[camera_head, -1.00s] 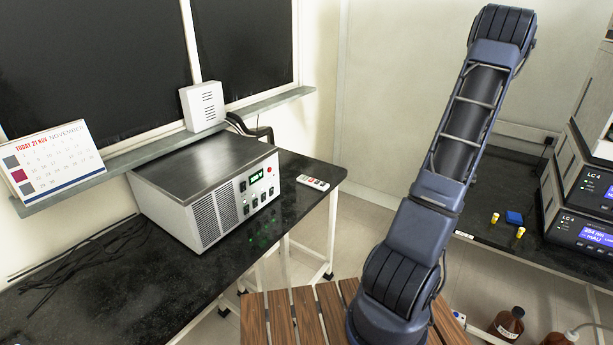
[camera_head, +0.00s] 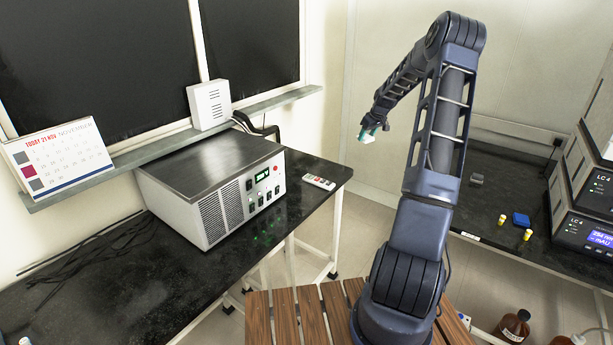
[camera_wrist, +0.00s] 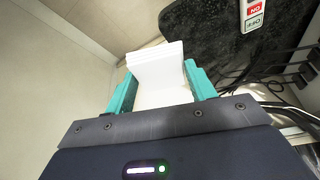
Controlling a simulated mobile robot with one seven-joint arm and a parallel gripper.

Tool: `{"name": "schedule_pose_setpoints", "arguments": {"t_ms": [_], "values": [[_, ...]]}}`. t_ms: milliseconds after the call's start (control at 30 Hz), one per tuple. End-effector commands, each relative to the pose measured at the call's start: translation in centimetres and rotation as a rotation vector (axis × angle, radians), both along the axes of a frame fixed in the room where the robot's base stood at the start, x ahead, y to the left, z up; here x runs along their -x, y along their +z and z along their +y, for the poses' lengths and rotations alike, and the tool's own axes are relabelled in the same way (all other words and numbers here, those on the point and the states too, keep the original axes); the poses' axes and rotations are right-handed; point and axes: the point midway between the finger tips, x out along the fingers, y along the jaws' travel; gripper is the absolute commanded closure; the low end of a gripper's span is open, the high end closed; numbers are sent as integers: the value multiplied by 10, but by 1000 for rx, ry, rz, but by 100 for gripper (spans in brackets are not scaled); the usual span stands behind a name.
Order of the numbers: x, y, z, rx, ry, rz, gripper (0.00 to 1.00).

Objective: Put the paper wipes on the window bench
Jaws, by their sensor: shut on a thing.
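My gripper (camera_head: 371,131) is at the end of my raised arm, in the upper middle of the head view. In the wrist view its teal fingers (camera_wrist: 160,88) are shut on the white paper wipes (camera_wrist: 157,62), a folded-looking white pack. The wipes are held in the air; in the head view they show only as a small pale patch. The window bench (camera_head: 120,288) is the black speckled bench at the left, below the dark windows. My gripper is beyond its right end, above and apart from it. Part of the bench top also shows in the wrist view (camera_wrist: 200,42).
A grey instrument box (camera_head: 212,185) fills the middle of the window bench. Black cables (camera_head: 90,250) lie at the left. A sill (camera_head: 160,145) holds a calendar (camera_head: 57,158).

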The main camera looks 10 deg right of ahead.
Motion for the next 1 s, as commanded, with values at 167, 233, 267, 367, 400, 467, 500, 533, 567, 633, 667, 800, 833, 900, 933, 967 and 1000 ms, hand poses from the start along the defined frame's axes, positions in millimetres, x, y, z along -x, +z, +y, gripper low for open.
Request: {"name": "schedule_pose_setpoints", "arguments": {"t_ms": [167,233,267,367,400,467,500,533,567,633,667,800,833,900,933,967,1000], "values": [[-20,7,72,-1,176,-1,66],[-24,9,93,-1,230,0,66],[-26,10,101,-1,249,0,66],[-30,13,122,0,303,-1,66],[-30,14,128,0,317,0,66],[-31,14,134,-1,333,0,66],[-31,13,137,-1,340,0,66],[-32,11,138,-1,344,2,66],[-32,8,139,-1,347,1,66],[-32,-3,140,-2,349,3,66],[-32,-9,140,-2,349,3,66],[-31,-40,140,-2,348,4,66],[-31,-46,139,-2,348,4,66],[-31,-61,139,-2,347,4,66],[-31,-68,139,-1,346,4,66],[-31,-74,139,-2,345,3,66],[-31,-83,139,-1,345,4,66]]}}
